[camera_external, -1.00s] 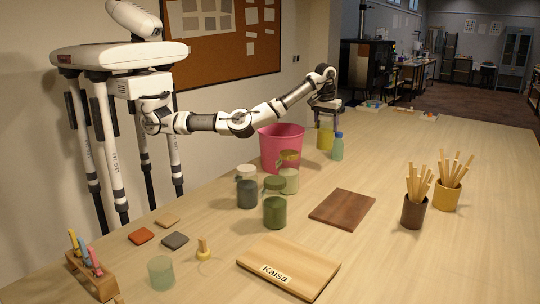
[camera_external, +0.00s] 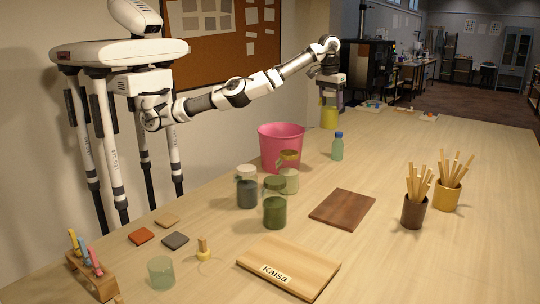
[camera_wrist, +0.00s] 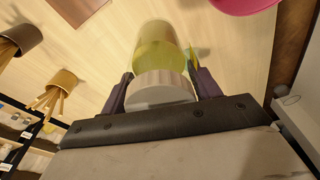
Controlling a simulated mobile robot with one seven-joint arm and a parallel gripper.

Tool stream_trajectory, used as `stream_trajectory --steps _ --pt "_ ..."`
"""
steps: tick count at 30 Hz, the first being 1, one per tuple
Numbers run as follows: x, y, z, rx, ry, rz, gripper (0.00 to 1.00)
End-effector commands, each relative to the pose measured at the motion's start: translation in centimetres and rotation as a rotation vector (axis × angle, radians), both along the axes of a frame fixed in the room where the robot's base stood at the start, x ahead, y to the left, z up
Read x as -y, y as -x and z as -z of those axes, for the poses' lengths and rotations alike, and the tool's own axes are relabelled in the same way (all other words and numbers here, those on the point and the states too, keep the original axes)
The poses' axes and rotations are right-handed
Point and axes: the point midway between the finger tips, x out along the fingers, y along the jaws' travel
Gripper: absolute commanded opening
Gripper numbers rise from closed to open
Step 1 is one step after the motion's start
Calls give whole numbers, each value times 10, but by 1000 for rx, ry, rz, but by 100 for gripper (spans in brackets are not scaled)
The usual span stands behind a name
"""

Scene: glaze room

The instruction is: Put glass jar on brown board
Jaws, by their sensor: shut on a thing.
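My gripper (camera_external: 331,97) is at the far end of the table, shut on a yellow-green glass jar (camera_external: 329,119). The jar appears to be above the table, upright in the external view. The dark brown board (camera_external: 342,209) lies flat and bare on the table, nearer the camera than the jar. A corner of the board (camera_wrist: 78,8) shows at the top left of the wrist view.
A pink bucket (camera_external: 280,148) and several lidded jars (camera_external: 275,210) stand left of the brown board. A blue-capped bottle (camera_external: 337,148) stands behind it. Two stick-filled cups (camera_external: 413,212) (camera_external: 446,196) stand to its right. A pale board labelled Kaisa (camera_external: 305,262) lies in front.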

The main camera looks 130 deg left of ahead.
Motion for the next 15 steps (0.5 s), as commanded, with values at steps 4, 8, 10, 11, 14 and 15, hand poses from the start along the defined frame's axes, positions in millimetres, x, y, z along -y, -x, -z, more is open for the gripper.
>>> stream_trajectory --steps 4,8,10,11,14,15 --pt "58 -38 -6 1 9 332 0" --pt "113 -67 -9 2 13 646 0" --pt "142 -80 -10 4 10 803 0" --pt "154 -85 -11 7 9 865 0" --pt "187 -97 -13 11 5 1043 0" --pt "198 -100 -14 12 3 1101 0"
